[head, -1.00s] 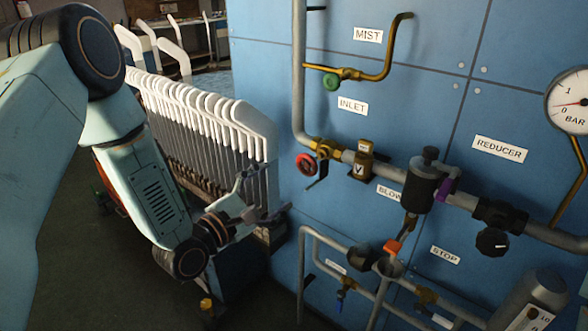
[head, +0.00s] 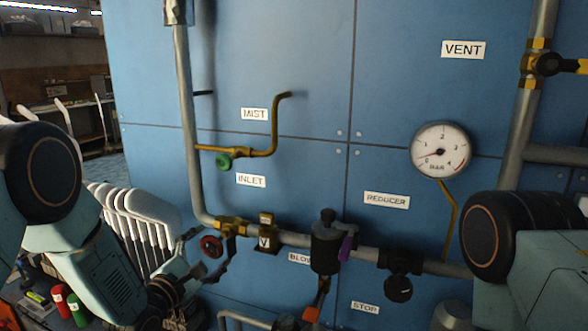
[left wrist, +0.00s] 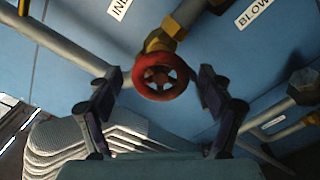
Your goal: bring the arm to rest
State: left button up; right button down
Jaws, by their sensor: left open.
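My left gripper (head: 204,262) is low in the head view, close to the red handwheel (head: 211,246) of the inlet valve. In the left wrist view my left gripper (left wrist: 158,84) is open, with the red handwheel (left wrist: 160,76) framed between its fingers. A gap shows on each side of the wheel, and nothing is held. How far the wheel lies beyond the fingertips is hard to tell. My right arm shows at the right edge of the head view, but its gripper is out of the picture.
The blue panel (head: 300,60) carries grey pipes, a pressure gauge (head: 440,149), a green mist knob (head: 224,161) and a purple-handled reducer fitting (head: 326,247). White sock boards (head: 140,220) stand left of the panel, near my left arm. Red and green bobbins (head: 68,303) sit lower left.

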pick_arm(q)
jog(key=shift+w+d, duration=0.2)
jog(key=shift+w, duration=0.2)
jog(key=shift+s+a, duration=0.1)
